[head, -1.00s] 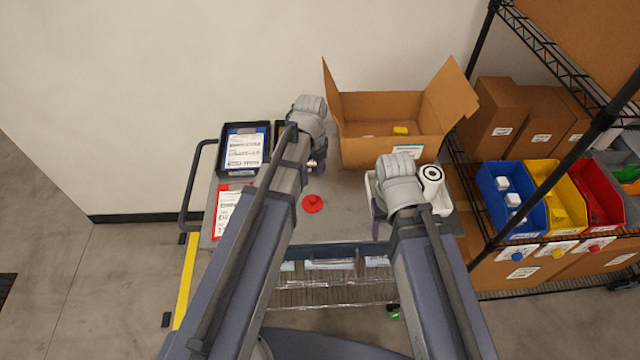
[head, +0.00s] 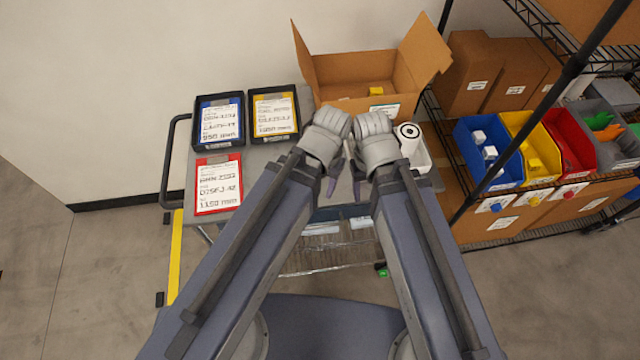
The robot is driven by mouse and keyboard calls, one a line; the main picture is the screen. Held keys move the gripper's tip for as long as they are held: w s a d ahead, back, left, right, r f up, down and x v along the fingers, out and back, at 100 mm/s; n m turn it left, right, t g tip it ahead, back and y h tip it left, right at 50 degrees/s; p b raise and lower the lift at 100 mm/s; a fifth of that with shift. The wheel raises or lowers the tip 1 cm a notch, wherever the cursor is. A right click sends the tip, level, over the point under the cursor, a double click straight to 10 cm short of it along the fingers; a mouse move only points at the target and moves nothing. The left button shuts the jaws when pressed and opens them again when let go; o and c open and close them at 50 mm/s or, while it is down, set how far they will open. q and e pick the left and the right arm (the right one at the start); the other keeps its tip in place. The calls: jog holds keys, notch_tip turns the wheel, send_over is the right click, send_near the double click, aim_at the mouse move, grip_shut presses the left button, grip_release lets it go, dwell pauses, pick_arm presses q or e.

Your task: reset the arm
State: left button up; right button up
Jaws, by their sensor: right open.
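My two arms reach forward over the cart and their wrists are close together near its middle. My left gripper (head: 334,180) points down; only a finger edge shows below its wrist, so its opening is unclear. My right gripper (head: 358,180) is just right of it, open, with nothing visible in it. The red round piece seen earlier on the cart top is hidden, probably behind my arms.
The cart (head: 258,155) carries blue (head: 220,122), yellow (head: 273,115) and red (head: 218,184) label cards. An open cardboard box (head: 340,92) with a yellow item stands behind. A white container (head: 424,155) holds a white roll (head: 409,137). Colored bins (head: 490,170) fill the right shelf.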

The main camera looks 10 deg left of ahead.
dwell(0.3)
notch_tip(320, 180, down, 4)
jog(key=b, duration=0.4)
jog(key=shift+f, duration=0.2)
dwell(0.6)
